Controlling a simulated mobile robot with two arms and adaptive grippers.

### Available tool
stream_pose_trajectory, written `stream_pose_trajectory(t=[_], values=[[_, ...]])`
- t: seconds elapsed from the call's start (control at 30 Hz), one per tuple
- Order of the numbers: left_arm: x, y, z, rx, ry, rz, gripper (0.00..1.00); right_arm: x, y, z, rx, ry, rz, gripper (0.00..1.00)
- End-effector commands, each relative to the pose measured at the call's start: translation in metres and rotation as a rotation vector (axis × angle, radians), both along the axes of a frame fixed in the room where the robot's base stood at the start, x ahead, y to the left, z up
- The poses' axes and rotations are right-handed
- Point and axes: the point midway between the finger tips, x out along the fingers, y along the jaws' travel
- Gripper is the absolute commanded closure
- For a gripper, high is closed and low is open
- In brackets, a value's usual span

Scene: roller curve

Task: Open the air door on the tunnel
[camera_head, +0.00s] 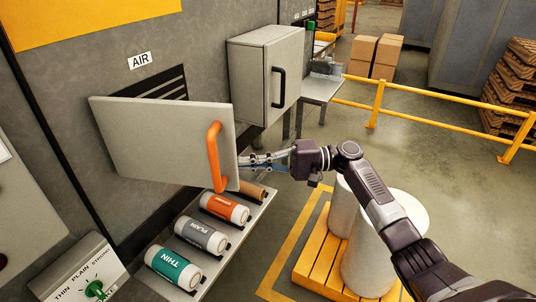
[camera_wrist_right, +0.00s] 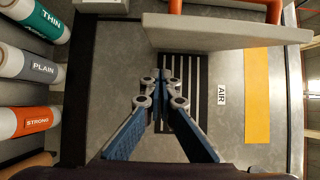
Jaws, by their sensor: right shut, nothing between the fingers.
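The air door (camera_head: 150,135) is a light grey panel with an orange bar handle (camera_head: 215,150) near its right edge. It stands swung out from the tunnel wall below the AIR label (camera_head: 139,60), with black vent slats (camera_head: 160,88) showing behind it. In the wrist view the door (camera_wrist_right: 220,32) crosses the top, with the slats (camera_wrist_right: 186,105) exposed. My right gripper (camera_head: 247,162) is shut and empty at the door's free edge, right of the handle and not around it. Its tips are partly hidden by the door; contact is unclear. My left gripper is out of view.
A rack below the door holds rolls marked THIN (camera_head: 174,268), PLAIN (camera_head: 201,234) and STRONG (camera_head: 225,207). A grey cabinet (camera_head: 250,75) with a black handle is on the wall to the right. White drums stand on a yellow pallet (camera_head: 322,262) under my right arm.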

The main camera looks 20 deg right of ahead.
Motion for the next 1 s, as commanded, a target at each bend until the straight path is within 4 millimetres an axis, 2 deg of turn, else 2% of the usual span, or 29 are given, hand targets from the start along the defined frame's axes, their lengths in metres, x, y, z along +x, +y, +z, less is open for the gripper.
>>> stream_pose_trajectory(t=[0.07, 0.3, 0.5, 0.87, 1.0], values=[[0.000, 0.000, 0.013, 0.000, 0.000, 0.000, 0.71, 0.005, 0.018, 0.005, 0.001, 0.001, 0.002, 1.00], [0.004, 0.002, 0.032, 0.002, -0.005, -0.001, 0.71, -0.020, 0.029, 0.002, -0.001, 0.003, 0.000, 1.00], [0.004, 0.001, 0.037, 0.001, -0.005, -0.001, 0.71, -0.028, 0.034, 0.000, -0.001, 0.000, -0.001, 1.00], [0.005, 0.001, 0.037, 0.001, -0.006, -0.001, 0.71, -0.029, 0.035, -0.001, -0.001, 0.000, -0.001, 1.00], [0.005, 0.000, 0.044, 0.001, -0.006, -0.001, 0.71, -0.032, 0.049, 0.000, -0.001, 0.004, -0.012, 1.00]])
